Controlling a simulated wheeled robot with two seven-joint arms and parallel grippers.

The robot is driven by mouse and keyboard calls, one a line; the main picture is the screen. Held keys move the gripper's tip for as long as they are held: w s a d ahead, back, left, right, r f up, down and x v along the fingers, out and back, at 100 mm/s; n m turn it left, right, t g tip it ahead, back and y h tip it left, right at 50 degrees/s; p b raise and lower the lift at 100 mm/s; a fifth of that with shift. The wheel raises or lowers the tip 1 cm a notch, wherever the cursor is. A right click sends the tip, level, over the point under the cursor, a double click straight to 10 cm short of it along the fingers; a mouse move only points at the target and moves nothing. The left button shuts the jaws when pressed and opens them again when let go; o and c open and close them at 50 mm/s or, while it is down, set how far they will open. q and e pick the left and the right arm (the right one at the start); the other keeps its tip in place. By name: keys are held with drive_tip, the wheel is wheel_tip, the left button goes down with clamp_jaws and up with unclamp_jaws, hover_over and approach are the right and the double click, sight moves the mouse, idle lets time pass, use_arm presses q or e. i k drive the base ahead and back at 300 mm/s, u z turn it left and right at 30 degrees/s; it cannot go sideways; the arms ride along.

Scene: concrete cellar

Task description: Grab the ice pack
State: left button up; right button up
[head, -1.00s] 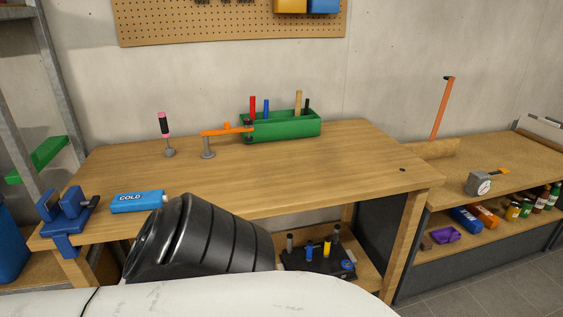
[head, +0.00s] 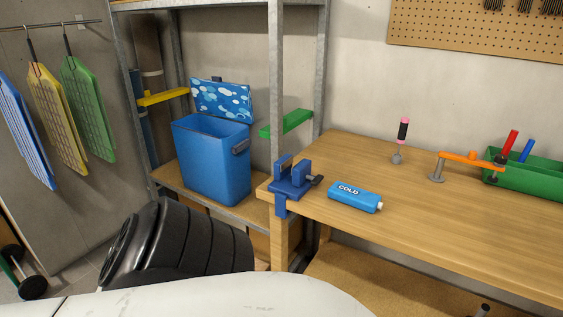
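The ice pack (head: 354,197) is a light blue block marked COLD with a white cap at its right end. It lies flat on the wooden workbench (head: 440,227), near the front left corner. Nothing touches it, and its top and front are in plain sight. Neither of my grippers is in the head view.
A dark blue vise (head: 288,184) is clamped at the bench corner, just left of the ice pack. A metal shelf left of the bench holds a blue bin (head: 210,165). An orange-armed clamp (head: 465,157) and a green toolbox (head: 537,178) stand further right. Bench space right of the pack is clear.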

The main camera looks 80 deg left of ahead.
sight(367, 202)
drive_tip(key=u, duration=2.25)
